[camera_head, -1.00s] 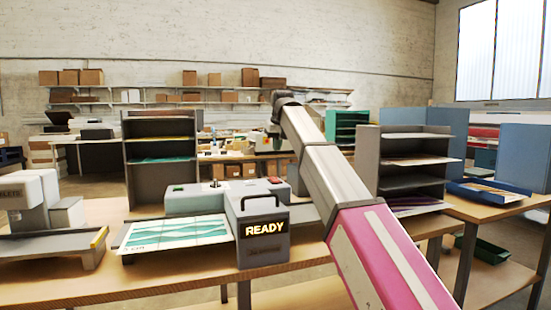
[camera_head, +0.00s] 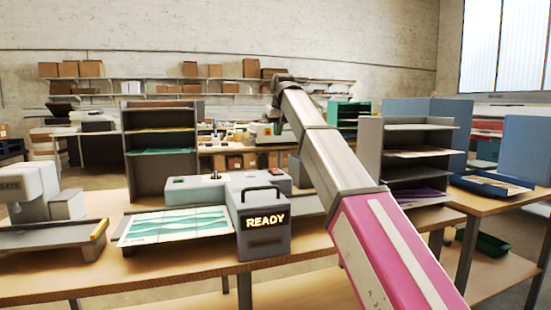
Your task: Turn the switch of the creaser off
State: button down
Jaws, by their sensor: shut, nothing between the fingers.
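The creaser (camera_head: 203,196) is a pale grey-green machine on the wooden table, left of my arm. A dark grey box (camera_head: 264,242) with a black handle and a lit "READY" sign stands at its front right. A small upright switch-like part (camera_head: 214,175) shows on its top, and a red part (camera_head: 274,172) at its back right; I cannot tell which is the switch or how it is set. A sheet with teal waves (camera_head: 177,226) lies at its front left. My arm rises from the lower right to a dark joint beyond the creaser.
Another grey machine (camera_head: 40,205) stands at the table's left end. Grey shelf units stand behind the creaser (camera_head: 161,152) and to the right (camera_head: 410,161). A blue tray (camera_head: 492,186) lies at the far right. A bare table strip (camera_head: 150,275) runs along the front.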

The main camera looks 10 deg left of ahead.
aim_at(274, 169)
jog(key=x, duration=1.4)
jog(key=shift+s+d+f, duration=0.15)
jog(key=shift+s+d, duration=0.1)
jog(key=shift+s, duration=0.05)
